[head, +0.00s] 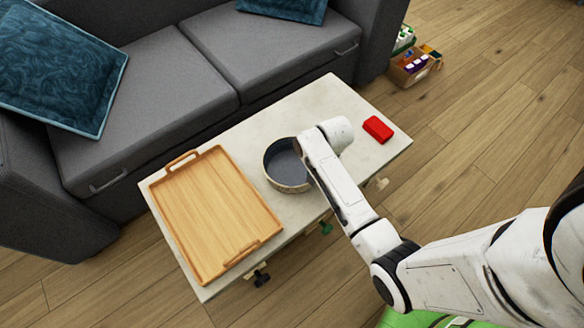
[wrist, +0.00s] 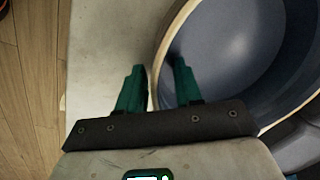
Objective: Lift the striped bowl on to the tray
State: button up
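The bowl (head: 272,180) stands on the pale table, right of the tray. It has a blue-grey inside and a tan outer side; my arm covers its right part. Its inside (wrist: 235,55) fills the upper right of the wrist view. The wooden tray (head: 213,217) lies flat and empty on the table's left part. My gripper (wrist: 158,68) has its two green fingers apart, one outside the bowl's near wall and one inside, with the rim between them. A gap shows beside the rim. In the head view the fingers are hidden by my arm.
A red block (head: 378,129) lies on the table (head: 330,101) right of the bowl. A grey sofa (head: 165,75) stands along the table's back side. A box of items (head: 412,68) is on the wooden floor. Small knobs (head: 261,277) show at the table's front edge.

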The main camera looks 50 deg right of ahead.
jog(key=shift+c, duration=0.3)
grip_shut()
jog(key=shift+r, duration=0.1)
dwell(0.9)
